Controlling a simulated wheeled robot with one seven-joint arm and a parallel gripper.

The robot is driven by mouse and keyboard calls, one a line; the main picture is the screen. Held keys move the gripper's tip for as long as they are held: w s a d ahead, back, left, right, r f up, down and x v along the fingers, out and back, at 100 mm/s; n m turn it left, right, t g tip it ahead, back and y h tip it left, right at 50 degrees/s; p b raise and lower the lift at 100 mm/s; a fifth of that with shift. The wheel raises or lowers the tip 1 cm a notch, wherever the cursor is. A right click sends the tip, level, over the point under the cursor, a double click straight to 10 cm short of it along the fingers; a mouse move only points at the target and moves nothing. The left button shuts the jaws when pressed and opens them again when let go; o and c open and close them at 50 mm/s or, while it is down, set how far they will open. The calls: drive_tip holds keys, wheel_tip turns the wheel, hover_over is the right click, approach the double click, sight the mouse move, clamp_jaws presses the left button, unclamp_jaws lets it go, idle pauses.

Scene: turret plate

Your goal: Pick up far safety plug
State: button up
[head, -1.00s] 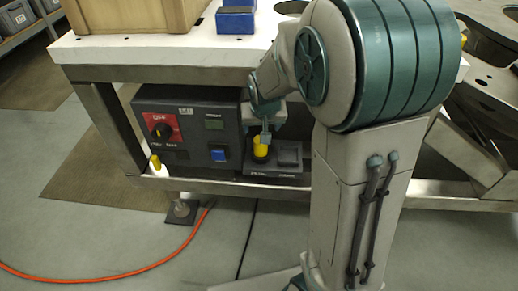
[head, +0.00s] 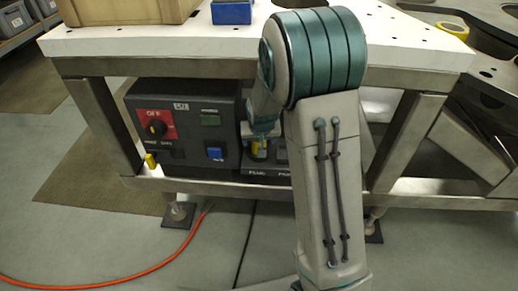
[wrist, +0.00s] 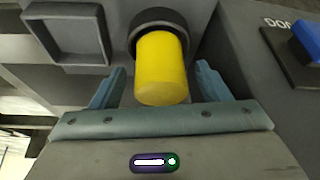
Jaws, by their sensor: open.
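A yellow cylindrical plug (wrist: 162,68) stands out of a dark round socket in the wrist view. In the head view the plug (head: 259,150) shows partly behind my gripper, on a dark holder labelled PLUG below the table. My gripper (wrist: 160,85) is open, with one teal finger on each side of the plug and a visible gap to each. In the head view my gripper (head: 262,137) is partly hidden by my arm. Another small yellow piece (head: 150,161) is on the frame rail at the left of the control box.
The dark control box (head: 183,125) with a red OFF dial panel and blue switch stands left of the holder. A square recess (wrist: 70,35) lies beside the socket. The white tabletop (head: 130,42) overhangs above. An orange hose (head: 100,285) lies on the floor.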

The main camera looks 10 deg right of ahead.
drive_tip(key=shift+w+f, duration=0.35)
drive_tip(key=shift+f, duration=0.3)
drive_tip(key=c, duration=1.1)
drive_tip(key=shift+r, duration=0.15)
drive_tip(key=shift+c, duration=0.2)
